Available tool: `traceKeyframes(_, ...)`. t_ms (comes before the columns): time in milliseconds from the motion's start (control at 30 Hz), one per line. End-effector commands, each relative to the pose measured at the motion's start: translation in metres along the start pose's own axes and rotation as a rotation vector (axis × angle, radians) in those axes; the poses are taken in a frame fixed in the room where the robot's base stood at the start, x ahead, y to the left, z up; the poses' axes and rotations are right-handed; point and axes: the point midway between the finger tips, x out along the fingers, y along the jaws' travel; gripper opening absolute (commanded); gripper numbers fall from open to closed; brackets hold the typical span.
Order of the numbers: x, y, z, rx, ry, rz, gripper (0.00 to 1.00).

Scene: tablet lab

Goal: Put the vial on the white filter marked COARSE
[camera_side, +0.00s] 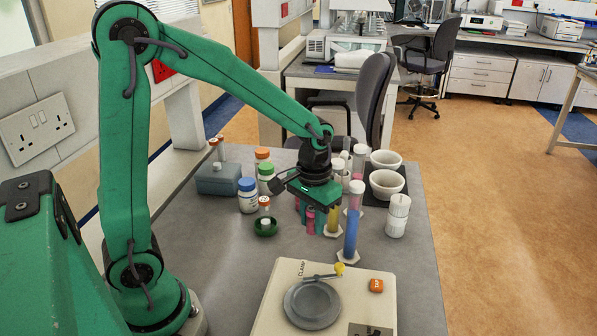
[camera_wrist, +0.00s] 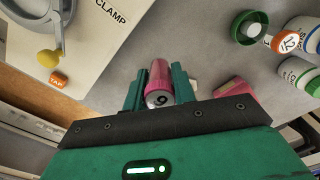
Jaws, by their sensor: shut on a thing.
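My gripper (camera_wrist: 160,88) is shut on a pink cylinder (camera_wrist: 159,78) with a pale metallic end. In the side view my gripper (camera_side: 318,212) points down among the tubes, and its fingers partly hide what they hold. I cannot tell whether the pink cylinder is the task's vial. A white ribbed cylinder (camera_side: 398,216) stands right of my gripper. No COARSE lettering is readable.
A tall blue and pink tube (camera_side: 352,222) stands close to the right of my gripper. White bowls (camera_side: 386,184) are behind it. Capped bottles (camera_side: 247,196) stand left. A cream device marked CLAMP (camera_side: 268,306) is at the front. Bare grey bench (camera_side: 215,240) lies at front left.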

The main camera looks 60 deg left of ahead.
Motion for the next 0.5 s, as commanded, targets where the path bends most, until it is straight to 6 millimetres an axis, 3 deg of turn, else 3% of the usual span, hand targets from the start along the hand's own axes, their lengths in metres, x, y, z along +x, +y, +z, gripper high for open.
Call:
traceKeyframes(167,-0.029,0.0,-0.001,0.0,0.005,0.001,0.04)
traceKeyframes(500,-0.113,0.0,0.0,0.0,0.006,0.001,0.04)
